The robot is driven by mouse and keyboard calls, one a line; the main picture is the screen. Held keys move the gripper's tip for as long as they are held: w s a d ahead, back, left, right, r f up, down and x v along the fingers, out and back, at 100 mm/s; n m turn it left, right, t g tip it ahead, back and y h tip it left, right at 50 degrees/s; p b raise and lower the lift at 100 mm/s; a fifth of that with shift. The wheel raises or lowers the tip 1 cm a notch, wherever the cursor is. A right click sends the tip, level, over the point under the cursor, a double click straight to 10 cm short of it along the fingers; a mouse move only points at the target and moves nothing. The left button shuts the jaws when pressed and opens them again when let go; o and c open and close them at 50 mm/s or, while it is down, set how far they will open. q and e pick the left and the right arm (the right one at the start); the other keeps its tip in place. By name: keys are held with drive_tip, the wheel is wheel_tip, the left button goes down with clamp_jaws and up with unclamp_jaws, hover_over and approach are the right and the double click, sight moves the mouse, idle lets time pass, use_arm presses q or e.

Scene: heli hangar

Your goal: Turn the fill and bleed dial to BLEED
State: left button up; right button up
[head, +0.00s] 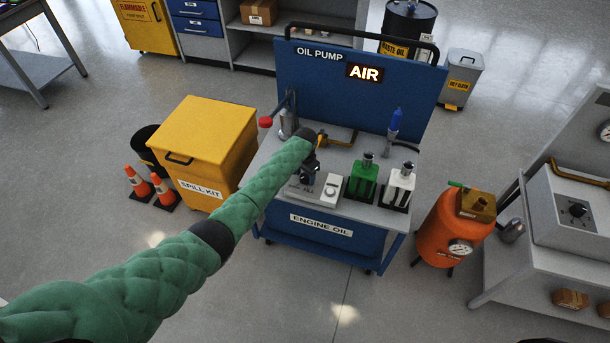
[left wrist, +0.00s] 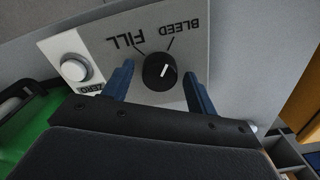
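The fill and bleed dial (left wrist: 160,71) is a round black knob with a white pointer line, on a light panel (left wrist: 222,60). In the left wrist view, the words FILL (left wrist: 126,39) and BLEED (left wrist: 180,24) appear inverted above it. The pointer slants up and slightly right, roughly toward the BLEED mark. My left gripper (left wrist: 160,88) is open, its blue fingers on either side of the dial with gaps visible. In the head view, my left gripper (head: 310,172) is over the pump cart's control box (head: 318,195) and hides the dial. My right gripper is not in view.
A white ZERO button (left wrist: 75,68) sits left of the dial. The cart's blue OIL PUMP board (head: 325,95) shows a lit AIR sign (head: 365,72). Green (head: 362,182) and white (head: 399,187) bottles stand right of the box, and a red-tipped lever (head: 266,122) stands left.

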sight(305, 176)
use_arm(q)
drive_tip(key=shift+r, duration=0.1)
drive_tip(key=shift+r, duration=0.25)
wheel_tip(305, 176, up, 6)
drive_tip(key=shift+f+b, duration=0.15)
drive_tip(key=shift+b, duration=0.85)
drive_tip(key=shift+r, duration=0.7)
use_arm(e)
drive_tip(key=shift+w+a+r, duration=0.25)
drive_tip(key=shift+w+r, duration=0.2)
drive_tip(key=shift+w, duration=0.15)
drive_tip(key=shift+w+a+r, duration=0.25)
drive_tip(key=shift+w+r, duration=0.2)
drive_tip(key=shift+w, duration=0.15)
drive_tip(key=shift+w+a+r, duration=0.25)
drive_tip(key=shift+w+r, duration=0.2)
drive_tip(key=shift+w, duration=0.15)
use_arm(q)
drive_tip(key=shift+f, duration=0.1)
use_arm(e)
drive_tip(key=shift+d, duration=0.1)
